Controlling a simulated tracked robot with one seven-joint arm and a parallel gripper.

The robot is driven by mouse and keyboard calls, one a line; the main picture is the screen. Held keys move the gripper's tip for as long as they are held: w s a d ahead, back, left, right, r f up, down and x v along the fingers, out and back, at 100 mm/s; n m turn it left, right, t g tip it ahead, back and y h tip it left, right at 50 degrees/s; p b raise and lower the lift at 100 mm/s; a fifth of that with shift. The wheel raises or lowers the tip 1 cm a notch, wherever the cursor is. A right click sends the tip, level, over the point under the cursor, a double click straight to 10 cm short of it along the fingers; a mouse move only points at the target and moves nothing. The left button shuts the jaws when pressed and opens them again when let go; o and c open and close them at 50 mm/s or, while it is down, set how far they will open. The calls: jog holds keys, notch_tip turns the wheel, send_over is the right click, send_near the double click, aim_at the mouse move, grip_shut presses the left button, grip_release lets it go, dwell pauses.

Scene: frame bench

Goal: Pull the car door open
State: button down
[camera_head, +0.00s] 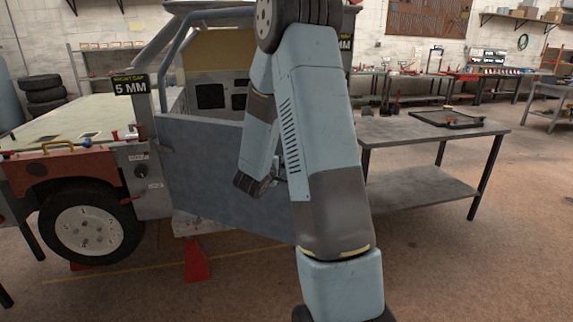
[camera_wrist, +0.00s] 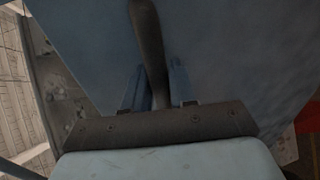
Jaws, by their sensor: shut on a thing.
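The car door (camera_head: 205,170) is a flat blue-grey panel on the side of the stripped vehicle, with its hinge side at the left by the front wheel. Its lower edge slants down to the right, and its right part is hidden behind my arm. The door also fills much of the wrist view (camera_wrist: 235,50). A dark bar handle (camera_wrist: 147,35) stands against the panel there. My gripper (camera_wrist: 153,85) is shut on the handle, one blue finger on each side of it. In the head view my gripper (camera_head: 280,182) is at the door's right part, mostly covered by my arm.
A grey metal table (camera_head: 430,135) with a lower shelf stands right of my arm. A red stand (camera_head: 197,258) is under the vehicle, and the front wheel (camera_head: 90,225) is at the left. The floor (camera_head: 470,270) at the front right is clear.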

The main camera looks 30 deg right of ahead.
jog(key=shift+s+f, duration=0.1)
jog(key=shift+f, duration=0.15)
jog(key=c, duration=1.1)
grip_release()
jog(key=shift+d, duration=0.1)
jog(key=shift+o, duration=0.2)
jog(key=shift+r, duration=0.1)
jog(key=v, duration=1.3)
jog(key=shift+s+a, duration=0.2)
jog(key=shift+a, duration=0.1)
